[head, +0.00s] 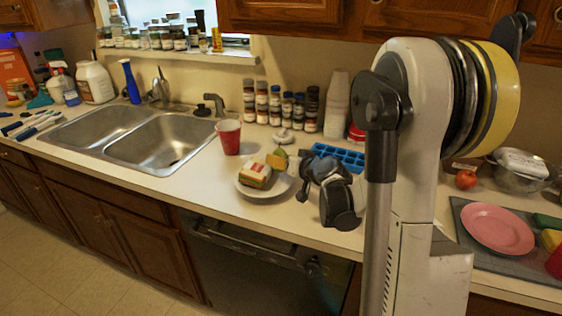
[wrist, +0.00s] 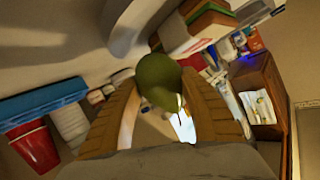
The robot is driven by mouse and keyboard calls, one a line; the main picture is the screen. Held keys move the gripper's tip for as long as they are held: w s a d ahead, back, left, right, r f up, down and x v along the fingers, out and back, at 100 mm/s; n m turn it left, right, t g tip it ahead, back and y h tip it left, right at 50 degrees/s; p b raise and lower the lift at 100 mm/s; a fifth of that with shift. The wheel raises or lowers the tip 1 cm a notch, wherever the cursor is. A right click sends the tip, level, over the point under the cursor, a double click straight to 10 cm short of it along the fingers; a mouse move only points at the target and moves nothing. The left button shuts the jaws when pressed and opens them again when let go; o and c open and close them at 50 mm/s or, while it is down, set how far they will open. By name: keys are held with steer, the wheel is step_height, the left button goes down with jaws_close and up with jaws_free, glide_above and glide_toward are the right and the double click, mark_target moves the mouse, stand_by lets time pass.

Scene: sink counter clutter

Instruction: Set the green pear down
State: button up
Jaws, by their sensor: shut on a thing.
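The green pear (wrist: 160,82) is between the two tan fingers of my gripper (wrist: 165,98) in the wrist view. The gripper is shut on it. In the head view my gripper (head: 287,160) is over the counter, at the right side of the white plate (head: 246,192). The pear (head: 276,161) shows there as a small green patch beside the sandwich (head: 255,175). The sandwich lies on the plate and also shows in the wrist view (wrist: 207,22). I cannot tell whether the pear touches anything below it.
A red cup (head: 229,137) stands behind the plate, near the double sink (head: 165,140). A blue tray (head: 338,156) lies behind my arm. Several spice jars (head: 288,107) line the wall. A pink plate (head: 497,228) is at the far right. Bare counter (head: 205,184) lies left of the white plate.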

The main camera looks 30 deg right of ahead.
steer(key=shift+f+b, duration=0.3)
steer(key=shift+f, duration=0.05)
steer(key=o, duration=1.2)
steer(key=shift+r, duration=0.1)
steer(key=shift+r+p, duration=0.25)
steer(key=shift+p, duration=0.1)
steer(key=p+v, duration=0.3)
steer(key=v, duration=0.9)
steer(key=s+a+r+n+g+y, duration=0.1)
steer(key=s+a+g, duration=0.15)
steer(key=a, duration=0.55)
steer(key=s+a+r+n+g+y, duration=0.1)
steer(key=s+a+n+g, duration=0.15)
steer(key=a, duration=0.55)
steer(key=s+a, duration=0.1)
steer(key=s, duration=0.3)
steer(key=s+a+g+h, duration=0.1)
steer(key=s+a, duration=0.1)
steer(key=s, duration=0.2)
steer(key=s+a+h, duration=0.1)
steer(key=s+a, duration=0.1)
steer(key=s, duration=0.2)
steer(key=shift+s+r+g, duration=0.15)
steer(key=shift+s+g, duration=0.1)
steer(key=shift+g, duration=0.15)
